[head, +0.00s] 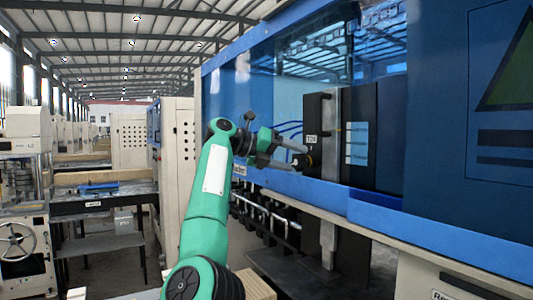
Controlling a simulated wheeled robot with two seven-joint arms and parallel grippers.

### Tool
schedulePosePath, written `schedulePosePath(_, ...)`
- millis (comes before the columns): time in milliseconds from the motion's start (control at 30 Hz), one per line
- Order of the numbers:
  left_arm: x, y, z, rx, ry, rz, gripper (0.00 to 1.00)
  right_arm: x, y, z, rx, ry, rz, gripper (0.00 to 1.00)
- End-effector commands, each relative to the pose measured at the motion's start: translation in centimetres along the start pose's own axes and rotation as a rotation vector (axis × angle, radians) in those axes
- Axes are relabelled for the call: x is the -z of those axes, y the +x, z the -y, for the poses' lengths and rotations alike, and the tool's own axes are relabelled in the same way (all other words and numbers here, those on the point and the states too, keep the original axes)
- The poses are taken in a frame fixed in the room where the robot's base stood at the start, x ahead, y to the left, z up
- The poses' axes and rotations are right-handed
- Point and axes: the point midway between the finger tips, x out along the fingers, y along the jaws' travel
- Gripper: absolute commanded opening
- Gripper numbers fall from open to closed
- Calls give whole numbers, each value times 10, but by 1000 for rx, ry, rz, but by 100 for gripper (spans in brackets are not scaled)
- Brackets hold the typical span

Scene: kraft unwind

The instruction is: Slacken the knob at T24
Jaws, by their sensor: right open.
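The T24 label (312,139) is a small white plate on a dark upright block of the blue machine. Just below it is a small dark knob (309,160) with a yellowish part, partly covered by my gripper. My right gripper (301,157) reaches in from the left on a green arm. Its fingers are open and their tips are at the knob, one above and one lower. I cannot tell whether they touch it. My left gripper is not in view.
The blue machine front (450,230) has a ledge running below the knob, with pipes and dark fittings under it. A dark panel with a pale label (357,143) stands right of the knob. A workbench (100,195) and cabinets stand at left.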

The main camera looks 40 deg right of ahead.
Motion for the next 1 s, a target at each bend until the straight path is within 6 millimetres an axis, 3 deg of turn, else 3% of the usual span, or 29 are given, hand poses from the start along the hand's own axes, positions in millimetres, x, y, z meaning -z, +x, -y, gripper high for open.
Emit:
schedulePosePath(200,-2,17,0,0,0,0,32,2,-41,-2,-1,0,4,67)
schedulePosePath(600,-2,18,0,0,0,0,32,-2,-102,1,0,0,1,67)
schedulePosePath(1000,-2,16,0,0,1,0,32,0,-119,0,1,1,-1,67)
